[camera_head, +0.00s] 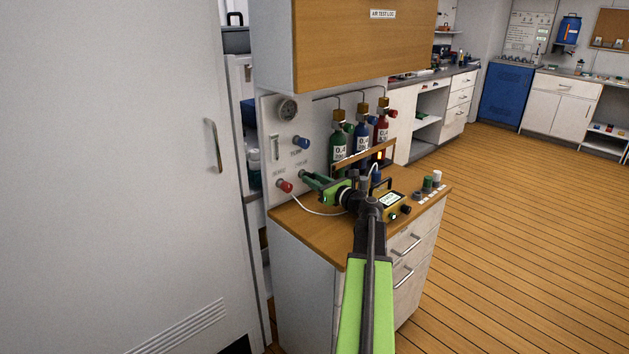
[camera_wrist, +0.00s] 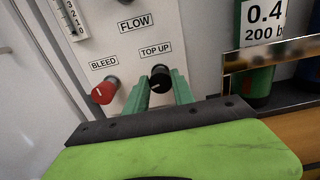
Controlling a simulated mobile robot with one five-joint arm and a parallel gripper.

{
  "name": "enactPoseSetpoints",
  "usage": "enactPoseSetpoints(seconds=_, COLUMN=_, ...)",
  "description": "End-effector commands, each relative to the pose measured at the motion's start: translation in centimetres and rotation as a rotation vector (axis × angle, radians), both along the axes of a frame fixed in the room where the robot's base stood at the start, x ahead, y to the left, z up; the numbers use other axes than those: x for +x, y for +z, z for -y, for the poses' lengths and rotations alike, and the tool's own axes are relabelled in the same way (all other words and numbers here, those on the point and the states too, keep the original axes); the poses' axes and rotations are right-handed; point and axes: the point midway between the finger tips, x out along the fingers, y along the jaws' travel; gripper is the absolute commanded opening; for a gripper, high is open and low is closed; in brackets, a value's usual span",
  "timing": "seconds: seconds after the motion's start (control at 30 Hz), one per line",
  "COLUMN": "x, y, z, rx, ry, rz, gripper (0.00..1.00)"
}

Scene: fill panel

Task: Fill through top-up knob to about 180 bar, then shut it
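The black top-up knob (camera_wrist: 160,79) sits under its TOP UP label on the white panel (camera_wrist: 132,55). A pale mark on its face points to the lower left. My gripper (camera_wrist: 162,82) has its two green fingers spread on either side of the knob, with the tips close to it; I cannot tell whether they touch it. In the head view my gripper (camera_head: 311,180) reaches to the low part of the panel, at the top-up knob (camera_head: 302,174). The round pressure gauge (camera_head: 288,109) is high on the panel, too small to read.
The red bleed knob (camera_wrist: 104,91) is just left of my gripper. A blue knob (camera_head: 303,142) is above. Green (camera_head: 339,142), blue (camera_head: 362,141) and red (camera_head: 381,132) cylinders stand behind a rail at right.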

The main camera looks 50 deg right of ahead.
Motion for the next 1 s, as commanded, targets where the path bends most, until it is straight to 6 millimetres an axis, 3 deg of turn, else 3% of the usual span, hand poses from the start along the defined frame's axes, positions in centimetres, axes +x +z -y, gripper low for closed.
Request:
enactPoseSetpoints(seconds=0.03, x=0.00, y=0.00, z=0.01, rx=0.000, ry=0.000, rz=0.000, gripper=0.12)
enactPoseSetpoints(seconds=0.13, x=0.00, y=0.00, z=0.01, rx=0.000, ry=0.000, rz=0.000, gripper=0.00)
enactPoseSetpoints(seconds=0.33, x=0.01, y=0.00, z=-0.01, rx=-0.035, ry=0.000, rz=-0.002, gripper=0.00)
enactPoseSetpoints(seconds=0.6, x=0.03, y=-0.02, z=-0.11, rx=-0.297, ry=0.000, rz=-0.022, gripper=0.00)
enactPoseSetpoints(seconds=0.9, x=0.04, y=-0.03, z=-0.11, rx=-0.324, ry=0.000, rz=-0.024, gripper=0.00)
enactPoseSetpoints(seconds=0.93, x=0.04, y=-0.03, z=-0.11, rx=-0.324, ry=0.000, rz=-0.024, gripper=0.31)
enactPoseSetpoints(seconds=1.0, x=0.04, y=-0.02, z=-0.12, rx=-0.323, ry=0.000, rz=-0.024, gripper=0.40)
